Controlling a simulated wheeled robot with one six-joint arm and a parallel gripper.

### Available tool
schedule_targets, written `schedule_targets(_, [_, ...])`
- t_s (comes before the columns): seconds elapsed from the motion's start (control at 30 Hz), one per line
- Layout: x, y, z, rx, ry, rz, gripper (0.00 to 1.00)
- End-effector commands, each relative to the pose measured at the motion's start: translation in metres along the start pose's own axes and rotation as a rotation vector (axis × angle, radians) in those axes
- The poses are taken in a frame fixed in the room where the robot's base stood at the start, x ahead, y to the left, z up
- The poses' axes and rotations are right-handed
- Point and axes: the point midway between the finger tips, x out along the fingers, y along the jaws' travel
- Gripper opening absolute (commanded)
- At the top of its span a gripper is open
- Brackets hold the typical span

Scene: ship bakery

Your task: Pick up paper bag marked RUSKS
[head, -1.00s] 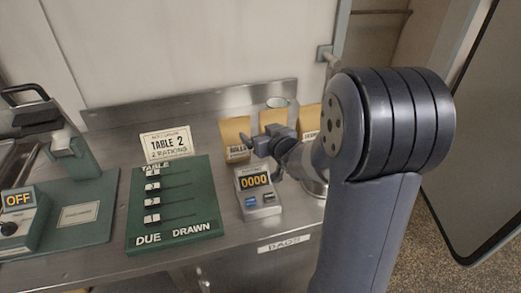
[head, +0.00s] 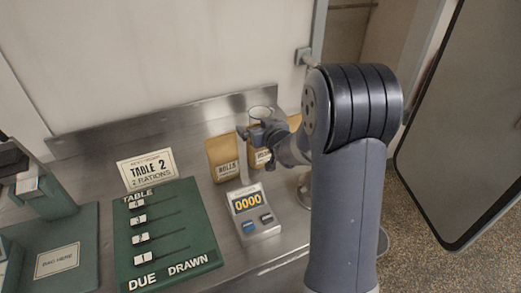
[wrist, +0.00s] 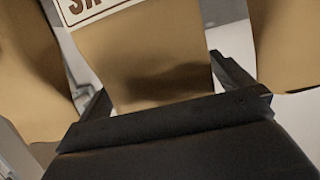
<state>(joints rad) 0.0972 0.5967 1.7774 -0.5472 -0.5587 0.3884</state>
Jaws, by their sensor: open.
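The paper bag marked RUSKS appears to be the middle tan bag (head: 261,159) on the steel counter, largely hidden behind my gripper. In the wrist view the middle bag (wrist: 150,60) fills the centre, with a label cut off by the top edge; only part of its lettering shows. My gripper (head: 258,134) is open at this bag.
A bag marked ROLLS (head: 222,160) stands close on the left, and another tan bag (head: 294,122) close on the right, mostly hidden by my arm. A counter device reading 0000 (head: 252,222) sits in front.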

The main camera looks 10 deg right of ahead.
Motion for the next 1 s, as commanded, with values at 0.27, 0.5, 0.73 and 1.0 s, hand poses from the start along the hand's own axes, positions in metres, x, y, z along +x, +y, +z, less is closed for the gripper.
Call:
schedule_targets(0.27, [0.0028,-0.0002,0.0000,-0.001,0.001,0.000,1.00])
schedule_targets(0.5, [0.0026,-0.0002,0.0000,-0.001,0.000,0.000,0.81])
schedule_targets(0.73, [0.0025,-0.0002,0.0001,-0.001,0.000,0.000,0.62])
schedule_targets(1.0, [0.0025,-0.0002,-0.0003,-0.001,0.001,0.000,0.49])
